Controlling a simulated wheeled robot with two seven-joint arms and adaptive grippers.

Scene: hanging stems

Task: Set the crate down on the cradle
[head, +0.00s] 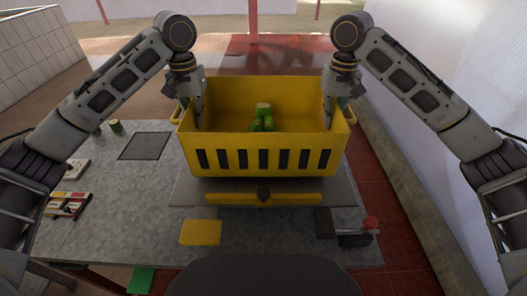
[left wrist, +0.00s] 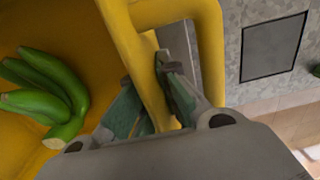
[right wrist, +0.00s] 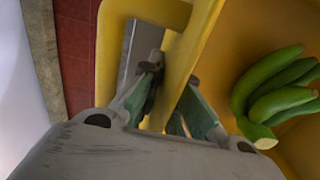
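The yellow crate (head: 262,132) is in the middle of the head view, level, with a green banana bunch (head: 264,117) inside. My left gripper (head: 198,112) has its fingers on either side of the crate's left edge by the handle (left wrist: 222,45). My right gripper (head: 332,110) grips the opposite edge the same way, by the other handle (right wrist: 150,12). The cradle seems to be the grey plate with a yellow front bar (head: 295,199) under the crate. A dark shadow lies beneath the crate; its underside is hidden, so I cannot tell whether it touches the cradle.
The grey table (head: 125,215) carries a dark square panel (head: 146,146), a yellow pad (head: 201,232) and small boxes (head: 68,205) at left. A pale wall (head: 450,60) runs along the right.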

